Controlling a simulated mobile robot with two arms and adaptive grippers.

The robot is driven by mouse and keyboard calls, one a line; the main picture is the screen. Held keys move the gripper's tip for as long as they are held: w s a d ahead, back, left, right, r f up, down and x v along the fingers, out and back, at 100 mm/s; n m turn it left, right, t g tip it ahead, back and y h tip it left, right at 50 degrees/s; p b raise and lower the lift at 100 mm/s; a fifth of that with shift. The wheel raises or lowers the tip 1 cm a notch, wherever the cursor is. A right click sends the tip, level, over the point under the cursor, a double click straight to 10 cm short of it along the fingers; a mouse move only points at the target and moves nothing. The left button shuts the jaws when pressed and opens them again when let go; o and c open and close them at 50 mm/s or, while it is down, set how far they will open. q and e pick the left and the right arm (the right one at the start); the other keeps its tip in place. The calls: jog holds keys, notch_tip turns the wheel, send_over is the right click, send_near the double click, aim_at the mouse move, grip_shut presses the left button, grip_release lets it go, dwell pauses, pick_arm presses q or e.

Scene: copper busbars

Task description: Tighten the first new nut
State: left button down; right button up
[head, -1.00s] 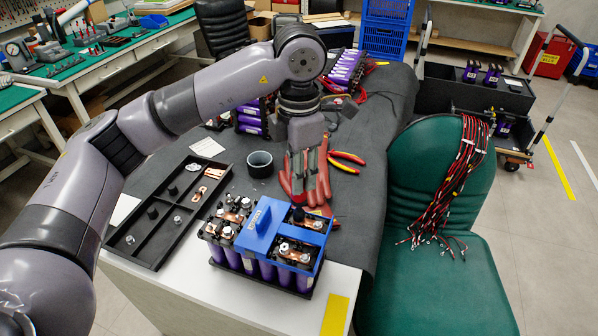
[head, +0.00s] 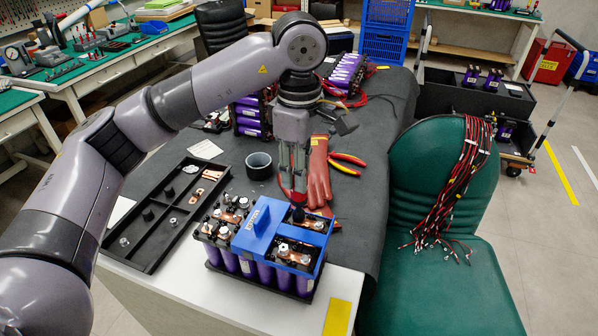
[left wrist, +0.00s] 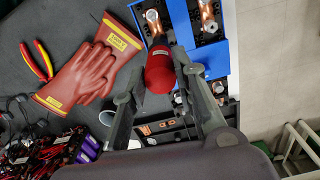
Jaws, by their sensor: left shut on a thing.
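The battery pack (head: 244,265) has purple cells and a blue cover (head: 264,231) and stands at the front of the table. Silver nuts (head: 284,249) sit on copper busbars (head: 297,256) in its right opening. My left gripper (head: 293,190) is over the pack's far edge, pointing down. In the left wrist view, the gripper (left wrist: 160,95) is shut on a red-handled tool (left wrist: 160,70). The tool points toward the pack near a busbar with a nut (left wrist: 153,18). The fingers and handle hide whether its tip touches a nut. My right gripper is not in view.
A black compartment tray (head: 147,264) with small parts and copper pieces lies left of the pack. A dark cup (head: 259,165), red gloves (head: 319,175) and red-yellow pliers (head: 347,160) lie behind. A green chair (head: 432,180) with cables stands at right.

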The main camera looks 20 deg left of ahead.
pick_arm(q)
jog(key=shift+m, duration=1.2)
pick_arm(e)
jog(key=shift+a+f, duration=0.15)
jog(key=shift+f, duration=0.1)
pick_arm(q)
jog(key=m+b, duration=0.1)
jog(key=m, duration=0.2)
jog(key=shift+f, duration=0.15)
jog(key=m, duration=0.3)
jog(key=shift+b, duration=0.3)
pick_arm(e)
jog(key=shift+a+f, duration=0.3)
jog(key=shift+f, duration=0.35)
pick_arm(q)
jog(key=shift+m, duration=0.3)
